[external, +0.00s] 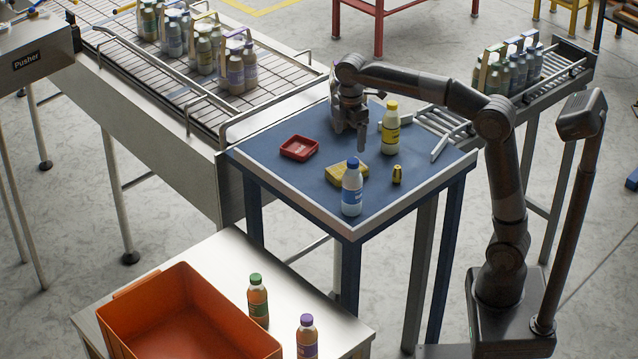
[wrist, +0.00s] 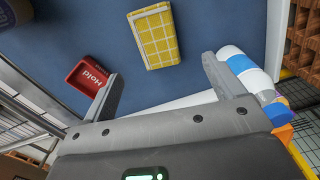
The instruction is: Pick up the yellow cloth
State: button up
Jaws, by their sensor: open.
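The yellow cloth (external: 345,174) lies folded on the blue table top (external: 275,172), just behind the blue-capped bottle (external: 352,190). In the wrist view the cloth (wrist: 155,36) has a white check pattern and lies beyond the fingertips, between their lines. My gripper (external: 350,135) hangs above the table, behind the cloth in the external view, fingers pointing down. In the wrist view my gripper (wrist: 161,68) is open, with nothing between its fingers. The cloth is apart from both fingers.
A red tray (external: 300,148) marked "Hold" in the wrist view (wrist: 86,77) lies left of the cloth. A yellow-capped bottle (external: 390,130) and a small yellow item (external: 397,174) stand to the right. A white-and-blue bottle (wrist: 238,62) is close by the right finger.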

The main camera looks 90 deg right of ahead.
notch_tip(320, 180, down, 6)
jog(key=shift+f, duration=0.15)
jog(key=f, duration=0.2)
jog(key=w+f, duration=0.1)
jog(key=f, duration=0.2)
jog(key=shift+d+f, duration=0.1)
jog(key=shift+f, duration=0.15)
jog(key=c, duration=1.1)
